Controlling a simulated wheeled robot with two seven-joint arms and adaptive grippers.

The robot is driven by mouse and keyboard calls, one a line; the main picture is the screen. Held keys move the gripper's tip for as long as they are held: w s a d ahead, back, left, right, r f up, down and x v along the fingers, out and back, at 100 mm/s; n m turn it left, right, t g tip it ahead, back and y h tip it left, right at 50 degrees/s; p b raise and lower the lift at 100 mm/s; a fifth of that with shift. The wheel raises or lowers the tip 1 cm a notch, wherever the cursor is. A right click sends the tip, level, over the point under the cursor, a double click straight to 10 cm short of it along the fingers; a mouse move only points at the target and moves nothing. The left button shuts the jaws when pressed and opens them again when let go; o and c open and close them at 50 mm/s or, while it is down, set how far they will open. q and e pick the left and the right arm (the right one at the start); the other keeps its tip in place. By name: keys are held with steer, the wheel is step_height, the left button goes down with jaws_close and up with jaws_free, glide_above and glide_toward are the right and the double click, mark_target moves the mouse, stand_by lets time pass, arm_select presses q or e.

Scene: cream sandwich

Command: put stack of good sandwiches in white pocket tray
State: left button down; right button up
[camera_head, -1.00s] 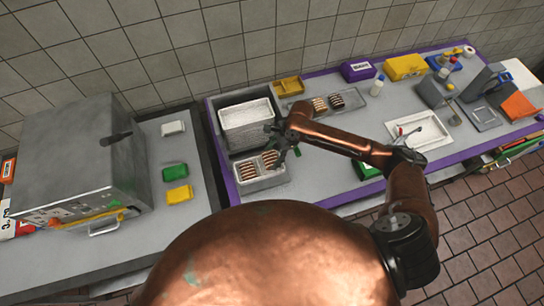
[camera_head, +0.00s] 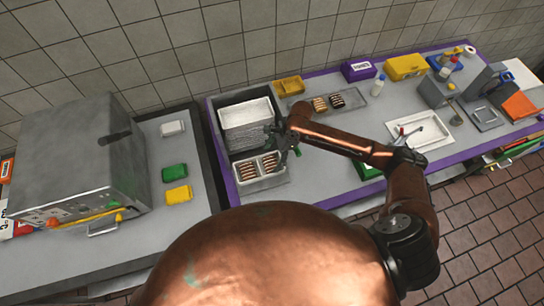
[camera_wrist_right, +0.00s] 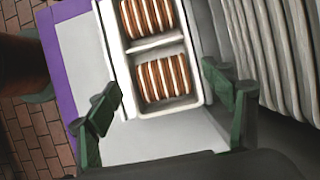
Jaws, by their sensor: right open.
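The white pocket tray (camera_head: 262,183) stands at the front left of the purple-edged counter. One sandwich stack (camera_head: 246,171) sits in its left pocket and another stack (camera_head: 269,162) in its right pocket. My right gripper (camera_head: 284,149) is beside the right pocket, open and empty. In the right wrist view the open fingers (camera_wrist_right: 161,84) spread either side of the nearer stack (camera_wrist_right: 164,79), clear of it. The farther stack (camera_wrist_right: 147,17) is cut by the top edge. My left gripper is not in view.
A pile of white trays (camera_head: 246,113) stands in a grey bin just behind the pocket tray. A grey tray (camera_head: 355,98) holds two more sandwich stacks, one darker. The counter between is partly clear.

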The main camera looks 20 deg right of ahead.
step_height(320, 180, up, 10)
stand_by(0.7)
steer(key=shift+a, duration=0.1)
stand_by(0.4)
